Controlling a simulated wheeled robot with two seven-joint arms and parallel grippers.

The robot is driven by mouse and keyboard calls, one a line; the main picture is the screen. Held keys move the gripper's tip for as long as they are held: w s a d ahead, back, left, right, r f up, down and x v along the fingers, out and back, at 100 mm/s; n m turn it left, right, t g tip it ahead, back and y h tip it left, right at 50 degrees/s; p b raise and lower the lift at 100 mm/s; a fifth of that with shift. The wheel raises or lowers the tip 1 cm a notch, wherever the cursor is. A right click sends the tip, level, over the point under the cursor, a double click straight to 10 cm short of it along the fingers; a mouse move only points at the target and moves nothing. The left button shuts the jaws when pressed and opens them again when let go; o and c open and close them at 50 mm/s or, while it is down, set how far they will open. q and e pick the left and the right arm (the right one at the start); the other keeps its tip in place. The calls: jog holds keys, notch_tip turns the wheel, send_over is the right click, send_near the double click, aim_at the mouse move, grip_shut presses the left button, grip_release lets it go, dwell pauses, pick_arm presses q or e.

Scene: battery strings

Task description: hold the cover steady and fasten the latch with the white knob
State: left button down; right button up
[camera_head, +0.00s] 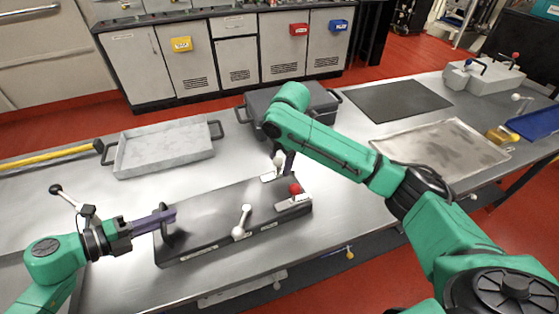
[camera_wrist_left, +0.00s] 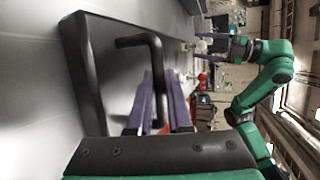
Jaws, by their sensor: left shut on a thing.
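The cover is a dark grey plate (camera_head: 205,215) lying on the steel table. My left gripper (camera_head: 160,219) is shut on the black handle (camera_head: 168,228) at its left end; in the left wrist view the bent handle (camera_wrist_left: 150,42) passes between the purple fingers. A latch with a white knob (camera_head: 278,160) stands at the cover's back right corner. My right gripper (camera_head: 288,163) is right beside this knob, mostly hidden by its own arm; contact and finger opening cannot be told. A latch with a red knob (camera_head: 295,188) is at the right end. A pale lever (camera_head: 242,220) stands near the front edge.
A grey tray (camera_head: 165,148) lies behind the cover to the left. A dark case (camera_head: 320,103) stands behind my right arm. A black mat (camera_head: 398,100) and a metal tray (camera_head: 441,146) lie to the right.

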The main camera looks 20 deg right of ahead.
pick_arm(q)
jog(key=shift+s+f, duration=0.2)
jog(key=shift+f, duration=0.3)
jog(key=c, duration=0.8)
grip_release()
jog(key=shift+o, duration=0.2)
jog(key=shift+w+r, duration=0.1)
jog(key=shift+w, duration=0.05)
pick_arm(e)
notch_tip(320, 180, up, 12)
jog(key=s, duration=0.2)
jog(key=shift+s+d+f, duration=0.15)
jog(key=shift+d, duration=0.1)
pick_arm(q)
jog(key=shift+w+r, duration=0.1)
jog(key=shift+r, duration=0.05)
